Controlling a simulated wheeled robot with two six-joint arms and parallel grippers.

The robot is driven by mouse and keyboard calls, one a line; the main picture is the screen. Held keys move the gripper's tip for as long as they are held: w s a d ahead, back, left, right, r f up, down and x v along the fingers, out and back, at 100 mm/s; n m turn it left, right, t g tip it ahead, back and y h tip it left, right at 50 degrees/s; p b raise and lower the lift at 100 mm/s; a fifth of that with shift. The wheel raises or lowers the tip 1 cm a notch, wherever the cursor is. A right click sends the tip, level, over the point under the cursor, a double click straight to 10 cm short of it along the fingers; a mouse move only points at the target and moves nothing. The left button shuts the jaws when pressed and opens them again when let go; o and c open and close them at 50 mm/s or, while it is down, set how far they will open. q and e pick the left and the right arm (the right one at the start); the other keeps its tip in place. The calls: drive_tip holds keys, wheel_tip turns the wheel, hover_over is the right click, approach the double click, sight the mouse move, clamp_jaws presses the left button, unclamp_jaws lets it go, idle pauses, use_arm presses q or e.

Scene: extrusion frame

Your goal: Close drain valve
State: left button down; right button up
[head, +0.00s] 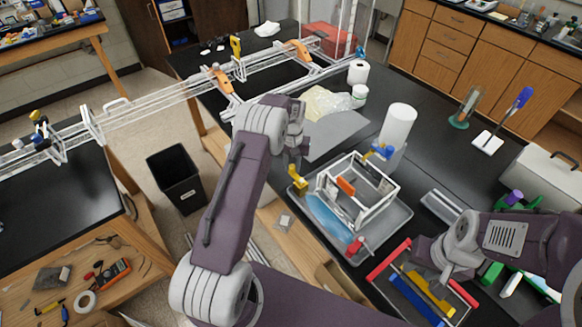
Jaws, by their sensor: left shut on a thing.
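A white extrusion frame (386,209) stands in a shallow grey tray (398,222) on the black bench. A yellow valve-like part (298,182) is at the tray's left corner. My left gripper (294,162) points down there and is shut on this yellow part; its fingers are small and partly hidden. A blue valve-like part (381,151) is at the back corner and a red one (356,246) at the front edge. I cannot tell from labels which is the drain valve. My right gripper (444,278) hangs over the tool tray at the lower right; its opening is unclear.
The tool tray (376,272) holds blue and yellow bars. An orange piece (346,187) and a blue sheet (327,217) lie at the frame. A paper roll (398,122) stands behind it. A grey sheet (338,135) lies flat on the bench. A black bin (177,180) is on the floor.

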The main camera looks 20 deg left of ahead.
sight(292, 166)
use_arm(q)
drive_tip(key=shift+w+r, duration=0.15)
drive_tip(key=shift+r, duration=0.05)
idle(0.3)
drive_tip(key=c, duration=1.5)
unclamp_jaws()
drive_tip(key=shift+c, duration=0.2)
drive_tip(key=o, duration=0.4)
drive_tip(key=shift+r, duration=0.1)
wheel_tip(292, 166, up, 9)
drive_tip(key=shift+f+b, duration=0.1)
drive_tip(key=shift+b, duration=1.15)
